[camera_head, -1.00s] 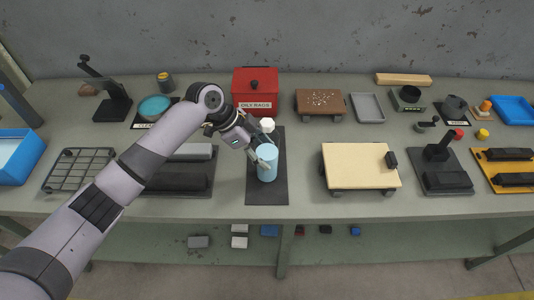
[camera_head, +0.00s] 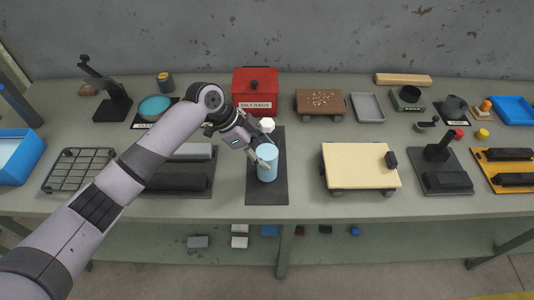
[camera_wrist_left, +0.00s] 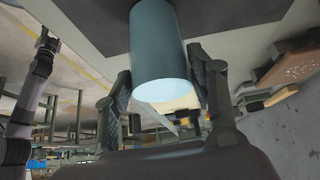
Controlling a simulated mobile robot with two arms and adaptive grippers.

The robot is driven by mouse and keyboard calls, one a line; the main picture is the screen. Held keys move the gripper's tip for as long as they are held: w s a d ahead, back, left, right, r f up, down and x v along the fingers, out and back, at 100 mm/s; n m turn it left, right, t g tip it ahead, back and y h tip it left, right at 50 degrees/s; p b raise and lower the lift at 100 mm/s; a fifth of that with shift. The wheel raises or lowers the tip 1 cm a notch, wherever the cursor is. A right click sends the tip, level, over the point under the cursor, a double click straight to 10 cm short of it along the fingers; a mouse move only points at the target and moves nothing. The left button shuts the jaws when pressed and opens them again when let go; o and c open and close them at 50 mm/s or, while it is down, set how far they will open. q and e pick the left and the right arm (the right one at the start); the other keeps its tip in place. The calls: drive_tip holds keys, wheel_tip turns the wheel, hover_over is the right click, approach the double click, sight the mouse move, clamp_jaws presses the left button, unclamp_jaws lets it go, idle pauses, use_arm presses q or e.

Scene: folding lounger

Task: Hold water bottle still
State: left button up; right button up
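The water bottle is a plain light blue cylinder (camera_head: 267,163) standing upright on a dark mat (camera_head: 267,196) near the front middle of the bench. In the left wrist view the bottle (camera_wrist_left: 158,45) is between the two fingers. My left gripper (camera_head: 267,150) reaches in from the left, with one finger on each side of the bottle. A white cap-like piece (camera_head: 267,124) lies behind the bottle. My right gripper (camera_wrist_left: 46,38) shows small at the left of the wrist view, away from the bottle; its fingers are unclear.
A red box (camera_head: 255,88) stands behind the mat. A cream-topped board (camera_head: 360,166) is to the right, and a black block (camera_head: 176,179) on a mat to the left. Bare bench lies between the mat and the board.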

use_arm(q)
drive_tip(key=o, duration=0.5)
drive_tip(key=shift+r, duration=0.1)
